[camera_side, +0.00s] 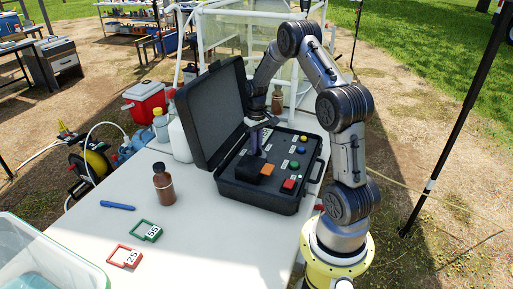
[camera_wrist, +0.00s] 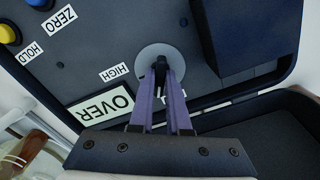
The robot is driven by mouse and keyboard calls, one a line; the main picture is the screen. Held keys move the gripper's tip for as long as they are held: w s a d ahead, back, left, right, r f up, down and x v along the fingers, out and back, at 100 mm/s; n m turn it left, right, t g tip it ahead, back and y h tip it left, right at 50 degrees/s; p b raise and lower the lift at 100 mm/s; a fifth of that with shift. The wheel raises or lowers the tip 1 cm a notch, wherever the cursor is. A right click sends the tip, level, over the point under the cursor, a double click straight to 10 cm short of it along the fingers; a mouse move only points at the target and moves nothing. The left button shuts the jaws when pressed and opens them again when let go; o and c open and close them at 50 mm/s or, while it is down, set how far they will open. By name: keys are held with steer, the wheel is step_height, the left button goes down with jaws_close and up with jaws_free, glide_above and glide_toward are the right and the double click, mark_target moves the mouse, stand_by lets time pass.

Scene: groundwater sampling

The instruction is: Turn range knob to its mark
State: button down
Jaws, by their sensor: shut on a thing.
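The range knob (camera_wrist: 160,64) is a small black knob on a round grey dial (camera_wrist: 146,58), set in the dark panel of an open instrument case (camera_side: 258,199). My gripper (camera_wrist: 161,72) has its two purple fingers shut on the knob from above. In the side view my gripper (camera_side: 255,148) reaches down to the panel, and the knob cannot be made out there. A HIGH label (camera_wrist: 114,72) sits left of the dial. Another label (camera_wrist: 178,97) is mostly hidden by the fingers. A display (camera_wrist: 102,106) reads OVER. Which mark the knob points at is unclear.
A black block (camera_wrist: 236,38) rises beside the dial. Yellow (camera_wrist: 8,33) and blue (camera_wrist: 40,3) buttons lie farther off, by the HOLD and ZERO labels. The raised lid (camera_side: 209,113) stands behind the panel. A brown bottle (camera_side: 163,184) stands left of the case.

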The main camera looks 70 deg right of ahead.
steer(key=m, duration=1.2)
steer(key=c, duration=0.8)
jaws_free()
steer(key=shift+r, duration=0.15)
step_height(320, 180, up, 14)
steer(key=shift+f, duration=0.2)
